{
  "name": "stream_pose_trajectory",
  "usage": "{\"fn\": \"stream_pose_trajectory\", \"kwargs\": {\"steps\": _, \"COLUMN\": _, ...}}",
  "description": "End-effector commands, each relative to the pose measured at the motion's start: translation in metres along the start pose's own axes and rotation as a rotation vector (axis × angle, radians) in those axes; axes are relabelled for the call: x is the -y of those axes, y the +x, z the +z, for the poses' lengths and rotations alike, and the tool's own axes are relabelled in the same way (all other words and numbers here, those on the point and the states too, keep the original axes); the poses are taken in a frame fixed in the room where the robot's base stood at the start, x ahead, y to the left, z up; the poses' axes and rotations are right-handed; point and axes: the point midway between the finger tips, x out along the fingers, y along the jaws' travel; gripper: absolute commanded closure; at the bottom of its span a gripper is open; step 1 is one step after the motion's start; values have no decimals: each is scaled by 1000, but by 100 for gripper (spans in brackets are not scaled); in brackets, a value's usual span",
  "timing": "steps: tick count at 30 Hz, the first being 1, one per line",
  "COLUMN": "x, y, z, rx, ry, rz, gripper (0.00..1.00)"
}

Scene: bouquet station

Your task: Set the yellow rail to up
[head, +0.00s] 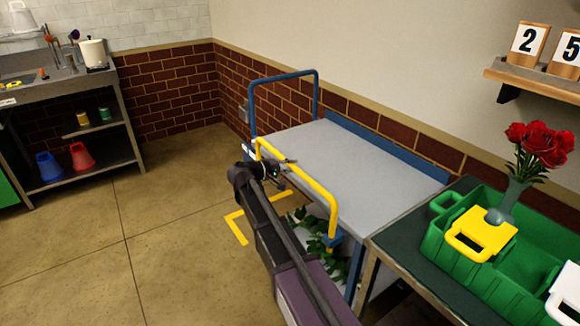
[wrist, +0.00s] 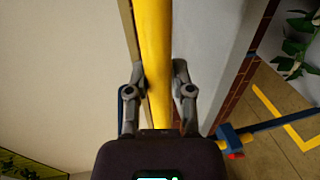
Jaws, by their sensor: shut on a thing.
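The yellow rail (head: 311,186) is a bent bar along the near long side of the blue-and-grey cart (head: 350,170). In the head view its long bar stands above the edge of the cart top, and its right end bends down to a blue bracket. My gripper (head: 273,169) is at the left part of the rail. In the wrist view the yellow rail (wrist: 155,40) runs between the two fingers of my gripper (wrist: 158,75), which are closed around it. My arm hides part of the cart's near side and of the floor.
Green leaves (head: 305,225) show below the cart top. A green crate (head: 480,270) and a vase of red roses (head: 508,200) stand on the table at right. A sink bench (head: 75,110) stands at far left. The floor (head: 150,235) left of the cart is clear, with yellow corner marking.

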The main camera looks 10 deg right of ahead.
Motion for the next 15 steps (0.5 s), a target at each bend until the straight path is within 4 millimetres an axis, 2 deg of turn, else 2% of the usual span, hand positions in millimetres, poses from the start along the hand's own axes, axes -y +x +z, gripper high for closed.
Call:
{"fn": "stream_pose_trajectory", "kwargs": {"steps": 1, "x": -10, "y": -1, "z": -1, "rx": -1, "ry": -1, "rz": 5, "gripper": 100}}
{"fn": "stream_pose_trajectory", "kwargs": {"steps": 6, "x": -24, "y": -4, "z": -1, "rx": -2, "ry": 0, "rz": 5, "gripper": 100}}
{"fn": "stream_pose_trajectory", "kwargs": {"steps": 15, "x": -28, "y": -4, "z": -2, "rx": -2, "ry": -1, "rz": 6, "gripper": 100}}
